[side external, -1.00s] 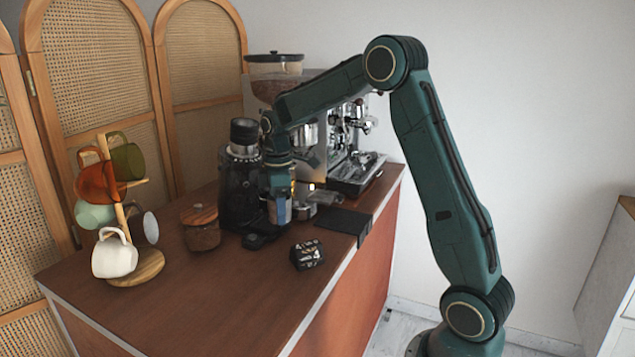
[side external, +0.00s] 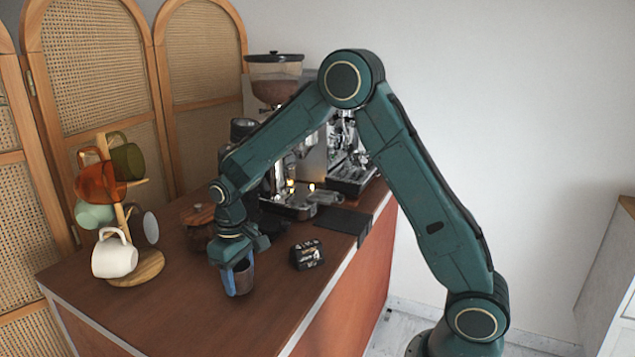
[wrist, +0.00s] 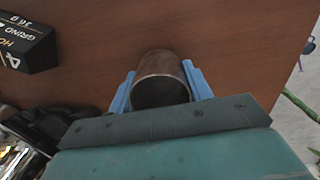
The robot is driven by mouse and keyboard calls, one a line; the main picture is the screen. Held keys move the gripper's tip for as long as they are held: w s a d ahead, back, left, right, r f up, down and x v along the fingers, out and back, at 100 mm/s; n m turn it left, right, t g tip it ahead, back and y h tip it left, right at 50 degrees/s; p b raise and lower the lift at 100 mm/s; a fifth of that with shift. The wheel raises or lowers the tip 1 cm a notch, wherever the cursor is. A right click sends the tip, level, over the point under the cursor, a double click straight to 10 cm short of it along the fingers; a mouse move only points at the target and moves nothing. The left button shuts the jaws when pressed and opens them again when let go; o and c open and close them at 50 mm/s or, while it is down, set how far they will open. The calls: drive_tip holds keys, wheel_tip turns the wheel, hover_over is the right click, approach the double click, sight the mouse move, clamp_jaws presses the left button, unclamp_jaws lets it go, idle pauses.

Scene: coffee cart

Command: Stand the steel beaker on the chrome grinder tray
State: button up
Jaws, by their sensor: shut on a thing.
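The steel beaker (side external: 241,283) is between the blue fingers of my gripper (side external: 237,270), over the front part of the wooden counter. The gripper is shut on it, one finger on each side. In the wrist view the beaker (wrist: 160,66) looks upright, with its open rim towards the camera and a dark inside. I cannot tell whether its base touches the counter. The chrome grinder tray (side external: 286,209) is farther back, at the foot of the tall grinder (side external: 275,75), apart from the beaker. My arm hides part of the grinder.
A black lettered block (side external: 307,255) sits right of the beaker. A wood-lidded jar (side external: 198,228) and a mug tree (side external: 150,266) stand to the left. A black grinder (side external: 243,130) is partly hidden behind my arm. The espresso machine (side external: 350,165) stands behind, with a dark mat (side external: 343,221) in front.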

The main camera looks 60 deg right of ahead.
sight(269, 281)
drive_tip(key=shift+a+f, duration=0.1)
drive_tip(key=shift+a, duration=0.15)
drive_tip(key=shift+d, duration=0.1)
drive_tip(key=n, duration=0.1)
drive_tip(key=d+n, duration=0.1)
drive_tip(key=n, duration=0.1)
drive_tip(key=shift+s, duration=0.2)
drive_tip(key=n, duration=0.2)
drive_tip(key=d+n, duration=0.1)
drive_tip(key=n, duration=0.1)
drive_tip(key=shift+s, duration=0.15)
drive_tip(key=n, duration=0.2)
drive_tip(key=d+n, duration=0.1)
drive_tip(key=n, duration=0.4)
drive_tip(key=shift+s+d+n, duration=0.3)
drive_tip(key=shift+s+d, duration=0.05)
drive_tip(key=n, duration=0.2)
drive_tip(key=d+n, duration=0.1)
drive_tip(key=n, duration=0.4)
drive_tip(key=shift+s+d, duration=0.35)
drive_tip(key=n, duration=0.2)
drive_tip(key=d+n, duration=0.1)
drive_tip(key=n, duration=0.3)
drive_tip(key=shift+s+d+f+n, duration=0.1)
drive_tip(key=shift+s+d+n, duration=0.15)
drive_tip(key=shift+s+n, duration=0.15)
